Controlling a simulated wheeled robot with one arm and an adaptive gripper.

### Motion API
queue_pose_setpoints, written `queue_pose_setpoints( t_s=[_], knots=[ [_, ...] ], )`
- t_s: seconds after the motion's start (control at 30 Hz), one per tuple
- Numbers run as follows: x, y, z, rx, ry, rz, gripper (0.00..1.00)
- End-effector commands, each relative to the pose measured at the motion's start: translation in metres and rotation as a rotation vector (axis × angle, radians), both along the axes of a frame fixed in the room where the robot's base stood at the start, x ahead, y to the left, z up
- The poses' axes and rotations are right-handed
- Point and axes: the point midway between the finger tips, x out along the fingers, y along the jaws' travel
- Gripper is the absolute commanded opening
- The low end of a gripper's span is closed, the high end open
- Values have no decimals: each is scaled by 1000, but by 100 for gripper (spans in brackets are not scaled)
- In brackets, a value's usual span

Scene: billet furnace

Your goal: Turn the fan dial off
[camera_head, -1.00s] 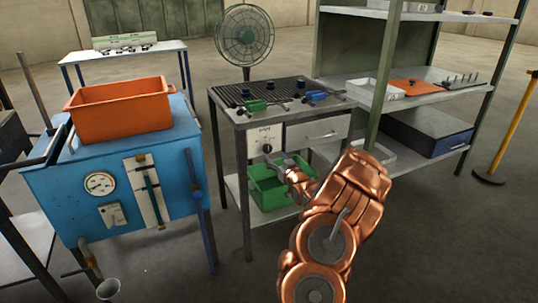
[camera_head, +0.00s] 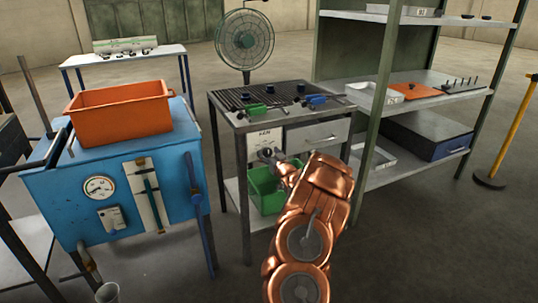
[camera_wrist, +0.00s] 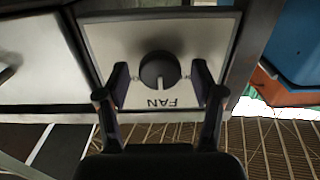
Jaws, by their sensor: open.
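The fan dial is a round black knob (camera_wrist: 160,70) with a pale pointer mark, on a light plate (camera_wrist: 205,35) lettered FAN, upside down in the wrist view. In the head view the plate (camera_head: 262,138) is on the front of the metal table, and my gripper covers most of the dial. My gripper (camera_wrist: 160,85) is open, with one finger on each side of the knob; small gaps show between the fingers and the knob. In the head view my gripper (camera_head: 268,155) is at the plate. The green fan (camera_head: 244,40) stands behind the table.
The table's slatted top (camera_head: 270,97) holds green and blue clamp-like tools. A green bin (camera_head: 266,188) sits below the dial. A blue cabinet (camera_head: 75,200) with an orange bin (camera_head: 120,112) stands left; a shelf rack (camera_head: 385,90) stands right.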

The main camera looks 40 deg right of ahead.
Motion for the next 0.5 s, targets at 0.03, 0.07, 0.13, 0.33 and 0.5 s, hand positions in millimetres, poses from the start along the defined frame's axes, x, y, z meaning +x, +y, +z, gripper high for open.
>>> queue_pose_setpoints(
  t_s=[0.03,0.07,0.13,0.33,0.5],
  knots=[
    [0,0,0,0,0,0,67],
    [0,0,0,0,0,0,67],
    [0,0,0,0,0,0,67],
    [0,0,0,-1,0,0,55],
    [0,0,1,-1,-1,0,37]
  ],
)
